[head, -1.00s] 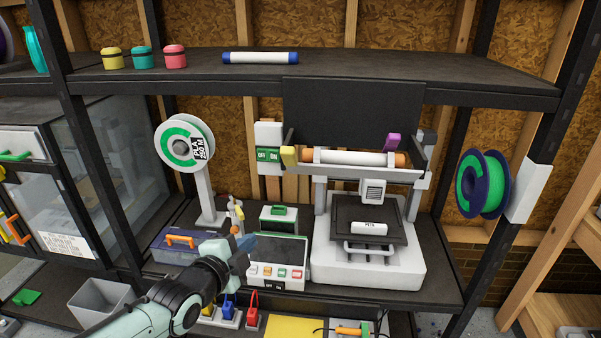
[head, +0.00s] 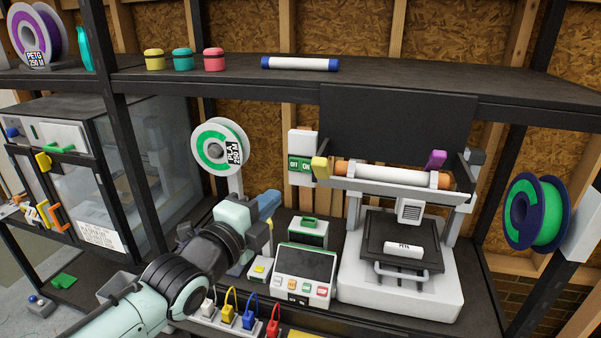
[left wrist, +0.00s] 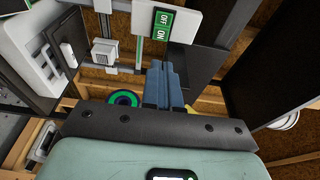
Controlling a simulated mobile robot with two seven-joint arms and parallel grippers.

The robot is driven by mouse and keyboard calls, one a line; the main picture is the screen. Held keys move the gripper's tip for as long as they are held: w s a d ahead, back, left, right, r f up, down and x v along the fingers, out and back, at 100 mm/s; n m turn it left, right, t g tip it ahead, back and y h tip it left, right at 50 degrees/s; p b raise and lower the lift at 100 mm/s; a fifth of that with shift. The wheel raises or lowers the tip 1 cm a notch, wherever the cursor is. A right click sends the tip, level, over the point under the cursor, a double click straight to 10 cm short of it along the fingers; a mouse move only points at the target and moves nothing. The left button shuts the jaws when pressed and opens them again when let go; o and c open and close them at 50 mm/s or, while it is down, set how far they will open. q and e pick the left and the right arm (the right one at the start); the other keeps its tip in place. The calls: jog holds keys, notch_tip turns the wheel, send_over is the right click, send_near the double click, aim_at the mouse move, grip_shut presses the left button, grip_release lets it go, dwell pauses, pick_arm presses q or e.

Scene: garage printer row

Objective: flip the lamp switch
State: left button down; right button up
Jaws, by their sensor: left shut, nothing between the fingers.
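The green OFF/ON switch (head: 300,164) sits on a white plate on the back wall, left of the lamp bar (head: 385,175). The switch also shows at the top of the left wrist view (left wrist: 160,22), beyond my fingertips. My left gripper (head: 268,204) is shut and empty, with blue fingers. In the head view it is below and left of the switch, apart from it. In the left wrist view the closed fingers (left wrist: 164,88) point towards the switch plate. My right gripper is not in view.
A white printer (head: 400,282) stands right of a control box (head: 304,275) with several buttons. A PLA spool (head: 220,147) is close behind my left arm. Cables with coloured plugs (head: 249,318) lie near the shelf front. The upper shelf (head: 390,82) overhangs the switch.

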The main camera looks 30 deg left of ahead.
aim_at(308, 168)
pick_arm(q)
jog(key=w+p, duration=0.2)
jog(key=w, duration=0.9)
jog(key=shift+w+p, duration=0.1)
jog(key=shift+p, duration=0.3)
jog(key=shift+w+a, duration=0.1)
jog(key=shift+w, duration=0.3)
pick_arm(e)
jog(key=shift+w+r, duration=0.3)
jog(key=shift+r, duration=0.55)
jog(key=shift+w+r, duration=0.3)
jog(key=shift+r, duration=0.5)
pick_arm(q)
jog(key=shift+w, duration=0.15)
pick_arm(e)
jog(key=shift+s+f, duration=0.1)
